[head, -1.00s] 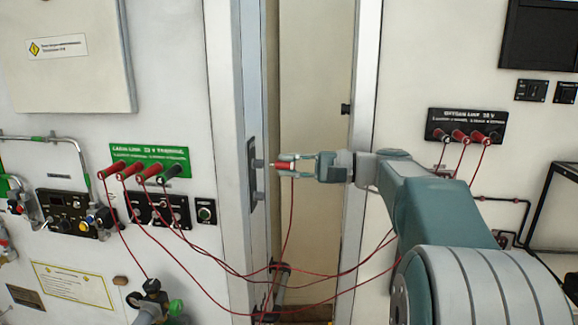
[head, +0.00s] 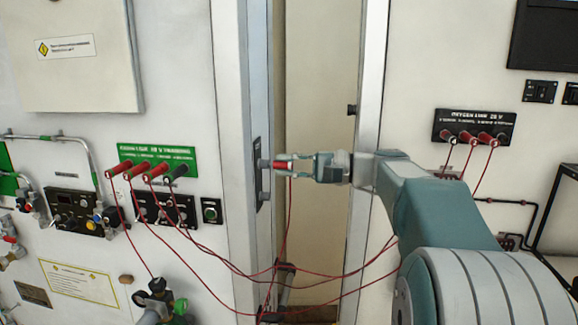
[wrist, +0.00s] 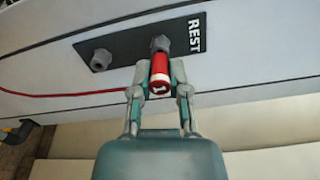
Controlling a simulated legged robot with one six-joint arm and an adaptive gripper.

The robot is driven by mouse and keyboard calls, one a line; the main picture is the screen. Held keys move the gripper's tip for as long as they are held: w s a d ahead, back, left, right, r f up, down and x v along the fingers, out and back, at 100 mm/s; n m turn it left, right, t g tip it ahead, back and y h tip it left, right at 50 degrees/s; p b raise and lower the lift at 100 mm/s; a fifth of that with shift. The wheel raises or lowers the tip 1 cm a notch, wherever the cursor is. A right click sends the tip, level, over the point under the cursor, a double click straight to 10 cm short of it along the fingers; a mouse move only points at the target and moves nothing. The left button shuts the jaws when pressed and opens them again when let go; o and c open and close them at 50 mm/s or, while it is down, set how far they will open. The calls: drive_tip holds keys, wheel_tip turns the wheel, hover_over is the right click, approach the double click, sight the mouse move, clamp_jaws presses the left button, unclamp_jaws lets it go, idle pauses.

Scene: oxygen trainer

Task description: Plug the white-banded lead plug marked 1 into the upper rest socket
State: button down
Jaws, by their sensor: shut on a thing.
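The red plug (head: 281,165) has a white end marked 1 in the wrist view (wrist: 160,80). My gripper (head: 290,164) is shut on it, one finger on each side, in the wrist view (wrist: 160,95). The black REST plate (wrist: 128,50) is on the door-frame edge and shows edge-on in the head view (head: 257,150). It bears two grey sockets. The plug's front is against the upper socket (wrist: 160,43), roughly in line with it. The tip is hidden, so its depth cannot be told. The lower socket (wrist: 100,60) is empty.
A red lead (head: 289,215) hangs from the plug. Several plugs sit in the green panel (head: 160,155) at left. More stand in the black panel (head: 475,127) at right, with leads sagging across the gap. The doorway behind my gripper is open.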

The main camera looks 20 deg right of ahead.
drive_tip(key=shift+w+a, duration=0.25)
drive_tip(key=shift+a, duration=0.15)
drive_tip(key=c, duration=0.5)
unclamp_jaws()
drive_tip(key=shift+c, duration=0.2)
drive_tip(key=v, duration=1.2)
drive_tip(key=shift+w, duration=0.1)
